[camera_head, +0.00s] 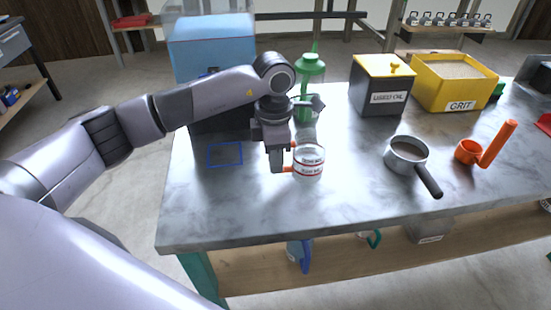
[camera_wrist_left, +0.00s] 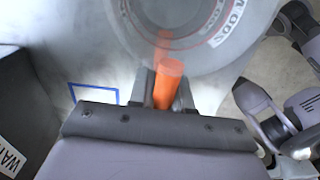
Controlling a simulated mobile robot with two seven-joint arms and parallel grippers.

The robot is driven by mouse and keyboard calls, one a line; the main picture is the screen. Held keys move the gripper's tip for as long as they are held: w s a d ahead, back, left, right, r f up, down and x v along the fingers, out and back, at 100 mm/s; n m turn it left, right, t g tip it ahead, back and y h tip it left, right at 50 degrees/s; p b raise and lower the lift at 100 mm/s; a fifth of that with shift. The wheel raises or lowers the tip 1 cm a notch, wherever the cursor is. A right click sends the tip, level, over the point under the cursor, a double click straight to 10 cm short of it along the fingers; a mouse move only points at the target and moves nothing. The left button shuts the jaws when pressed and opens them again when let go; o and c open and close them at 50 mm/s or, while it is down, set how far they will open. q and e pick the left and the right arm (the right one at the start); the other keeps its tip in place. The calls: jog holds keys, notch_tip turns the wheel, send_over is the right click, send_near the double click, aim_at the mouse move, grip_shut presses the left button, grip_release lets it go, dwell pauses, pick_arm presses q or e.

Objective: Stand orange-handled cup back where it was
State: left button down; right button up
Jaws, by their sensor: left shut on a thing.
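The orange-handled cup (camera_head: 309,163) is clear, with red bands and print on its side. My left gripper (camera_head: 284,158) is shut on its orange handle and holds it upright over the grey table (camera_head: 352,205). I cannot tell whether its base touches the top. In the left wrist view the orange handle (camera_wrist_left: 168,84) sits between the fingers (camera_wrist_left: 163,92), and the clear cup (camera_wrist_left: 190,25) fills the top. A blue square outline (camera_head: 225,154) is marked on the table left of the cup, with nothing on it.
A green bottle (camera_head: 310,85) stands behind the cup, near a blue-topped tank (camera_head: 212,45). A black and yellow box (camera_head: 382,88), a yellow grit bin (camera_head: 455,82), a dark-handled pan (camera_head: 407,155) and an orange scoop (camera_head: 490,143) stand to the right. The front of the table is clear.

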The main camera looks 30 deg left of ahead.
pick_arm(q)
jog(key=shift+f, duration=0.3)
jog(key=shift+f, duration=0.1)
jog(key=c, duration=1.1)
grip_release()
jog(key=shift+o, duration=0.2)
jog(key=shift+r, duration=0.25)
notch_tip(320, 180, up, 12)
jog(key=shift+a+f, duration=0.1)
jog(key=shift+a, duration=0.05)
